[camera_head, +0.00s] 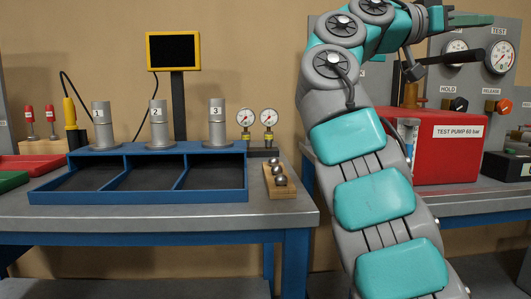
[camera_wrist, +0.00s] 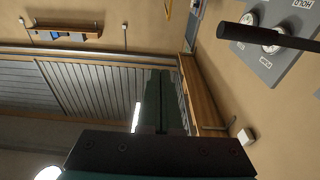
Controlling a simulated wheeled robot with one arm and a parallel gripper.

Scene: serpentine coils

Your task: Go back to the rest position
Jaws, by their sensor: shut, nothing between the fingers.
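My gripper (camera_head: 480,20) is at the upper right of the head view, raised at the end of my teal and grey arm. Its fingers point right, in front of the grey test panel (camera_head: 434,85). In the wrist view my gripper (camera_wrist: 161,100) shows as dark fingers closed together, with nothing between them. A black bar (camera_wrist: 270,36) shows at the upper right of the wrist view, apart from the fingers.
The red test pump (camera_head: 450,145) stands on the right bench beside my arm. The left bench holds a blue three-bay tray (camera_head: 140,198), numbered metal cylinders (camera_head: 158,125), two gauges (camera_head: 257,117) and a wooden block with metal balls (camera_head: 282,192). A screen (camera_head: 173,51) stands behind.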

